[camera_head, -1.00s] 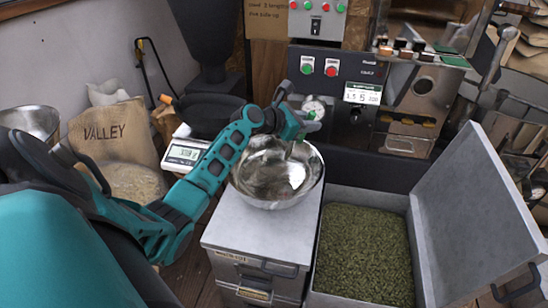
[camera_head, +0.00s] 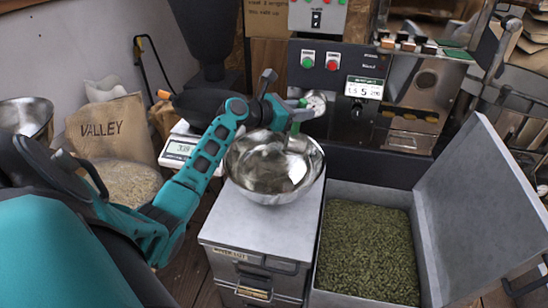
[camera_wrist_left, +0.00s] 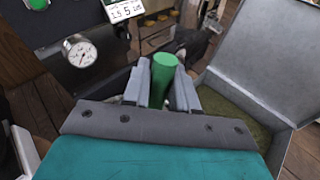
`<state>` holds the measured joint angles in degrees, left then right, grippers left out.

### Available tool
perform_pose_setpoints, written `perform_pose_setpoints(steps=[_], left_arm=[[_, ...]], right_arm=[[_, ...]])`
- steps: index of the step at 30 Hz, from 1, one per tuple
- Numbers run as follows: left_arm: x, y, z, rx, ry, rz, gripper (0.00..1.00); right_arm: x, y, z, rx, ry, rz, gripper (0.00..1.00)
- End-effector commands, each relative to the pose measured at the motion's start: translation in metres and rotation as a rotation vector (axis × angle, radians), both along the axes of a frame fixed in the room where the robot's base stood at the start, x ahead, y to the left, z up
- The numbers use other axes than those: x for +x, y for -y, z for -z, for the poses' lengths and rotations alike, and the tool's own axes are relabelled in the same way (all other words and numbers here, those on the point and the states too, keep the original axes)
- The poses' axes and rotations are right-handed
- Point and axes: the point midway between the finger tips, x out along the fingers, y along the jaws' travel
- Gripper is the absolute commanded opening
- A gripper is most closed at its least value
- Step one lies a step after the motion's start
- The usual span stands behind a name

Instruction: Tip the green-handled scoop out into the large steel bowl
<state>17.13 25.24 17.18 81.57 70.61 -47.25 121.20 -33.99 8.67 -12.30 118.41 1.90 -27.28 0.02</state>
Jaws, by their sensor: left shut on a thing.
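The large steel bowl (camera_head: 268,193) stands on the grey metal cabinet in the head view. My left gripper (camera_head: 299,115) is above the bowl's far right rim and is shut on the scoop's green handle (camera_head: 296,128). In the left wrist view the green handle (camera_wrist_left: 164,68) stands up between the two fingers of the gripper (camera_wrist_left: 163,88). The scoop's cup cannot be made out clearly against the shiny bowl, and I cannot tell what it holds. The bowl's inside looks shiny, with no clear contents. My right gripper is not in view.
The grey cabinet (camera_head: 262,232) carries the bowl. An open metal bin (camera_head: 375,197) of green beans, lid raised, is to the right. A scale (camera_head: 180,150) and a VALLEY sack (camera_head: 112,130) are at left. A machine panel with a gauge (camera_head: 317,103) is close behind the gripper.

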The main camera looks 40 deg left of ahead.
Motion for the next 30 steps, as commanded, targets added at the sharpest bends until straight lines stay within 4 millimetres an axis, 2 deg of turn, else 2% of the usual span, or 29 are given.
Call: perform_pose_setpoints(steps=[30], left_arm=[[-0.018,-0.023,-0.005,-0.109,0.088,0.0,0.0]], right_arm=[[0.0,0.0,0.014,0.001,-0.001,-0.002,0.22]])
